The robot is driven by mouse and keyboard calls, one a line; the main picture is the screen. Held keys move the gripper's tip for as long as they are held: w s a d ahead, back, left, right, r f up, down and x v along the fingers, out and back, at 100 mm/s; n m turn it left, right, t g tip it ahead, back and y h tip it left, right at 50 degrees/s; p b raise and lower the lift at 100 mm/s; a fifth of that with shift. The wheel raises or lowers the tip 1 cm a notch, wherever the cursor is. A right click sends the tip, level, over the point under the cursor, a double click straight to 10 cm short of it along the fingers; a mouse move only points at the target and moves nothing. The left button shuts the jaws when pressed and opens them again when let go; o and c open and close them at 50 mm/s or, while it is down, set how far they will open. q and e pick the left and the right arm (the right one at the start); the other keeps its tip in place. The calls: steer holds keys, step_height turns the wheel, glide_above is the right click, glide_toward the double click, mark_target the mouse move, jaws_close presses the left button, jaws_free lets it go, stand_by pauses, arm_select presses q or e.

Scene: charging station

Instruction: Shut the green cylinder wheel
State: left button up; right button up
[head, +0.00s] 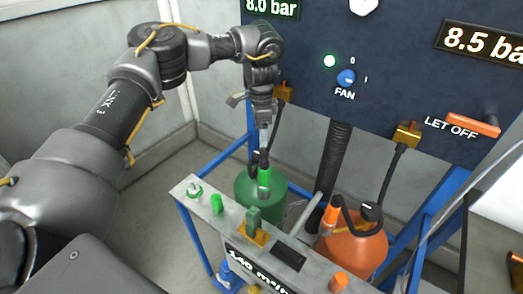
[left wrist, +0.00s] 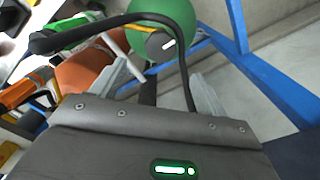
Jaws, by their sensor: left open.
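The green cylinder (head: 272,188) stands behind the grey panel in the head view. A green collar and a dark hose sit on its top. In the left wrist view the cylinder's rounded green top (left wrist: 172,12) is at the upper middle. A dark grey round wheel (left wrist: 160,46) with a white mark sits by it. My left gripper (head: 264,142) points down above the cylinder in the head view. In the left wrist view its open fingers (left wrist: 168,84) are spread below the wheel, and I see nothing between them except the hose. Contact cannot be told. My right gripper is not in view.
An orange cylinder (head: 355,248) stands to the right. The grey panel (head: 221,232) with knobs and a green switch is in front. The dark board (head: 310,95) with a fan knob (head: 346,77) rises behind. Blue frame bars (head: 199,231) and hoses surround the cylinders.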

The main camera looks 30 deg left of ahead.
mark_target(260, 154)
arm_select(q)
step_height(260, 154, down, 8)
steer(key=shift+a+f+p, duration=0.1)
steer(key=shift+f+p, duration=0.15)
steer(key=shift+p, duration=0.25)
steer(key=shift+w+f, duration=0.1)
steer(key=shift+f, duration=0.3)
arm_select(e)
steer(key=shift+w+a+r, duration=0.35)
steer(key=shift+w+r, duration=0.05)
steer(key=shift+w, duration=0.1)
arm_select(q)
steer(key=c, duration=1)
